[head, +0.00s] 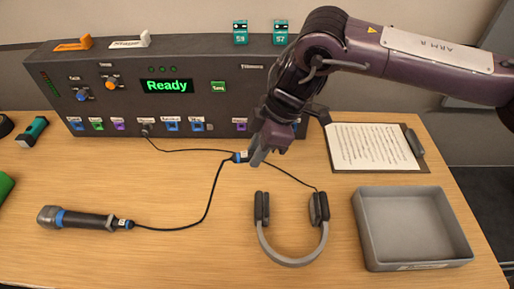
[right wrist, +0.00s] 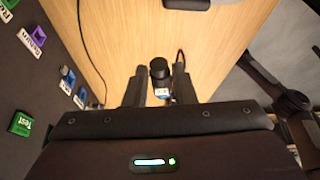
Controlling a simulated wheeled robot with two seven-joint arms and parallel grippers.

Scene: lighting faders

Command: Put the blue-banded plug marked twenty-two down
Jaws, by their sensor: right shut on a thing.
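A small plug with a blue band and a white tag (head: 240,156) is in the jaws of my right gripper (head: 256,157), in front of the console. The tag's number is too small to read. In the right wrist view, the plug's dark round body (right wrist: 158,69) shows between the two fingers of the right gripper (right wrist: 157,86), with blue and white below it. A black cable (head: 211,203) runs from the plug down to a blue-banded microphone (head: 83,219) lying on the table. My left gripper is not in view.
The dark console (head: 190,62) with its "Ready" display and socket row stands behind. Headphones (head: 290,261) lie in front on the wooden table (head: 180,260), with a grey tray (head: 410,190) and a clipboard (head: 376,147) to the right. Bare wood lies between microphone and headphones.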

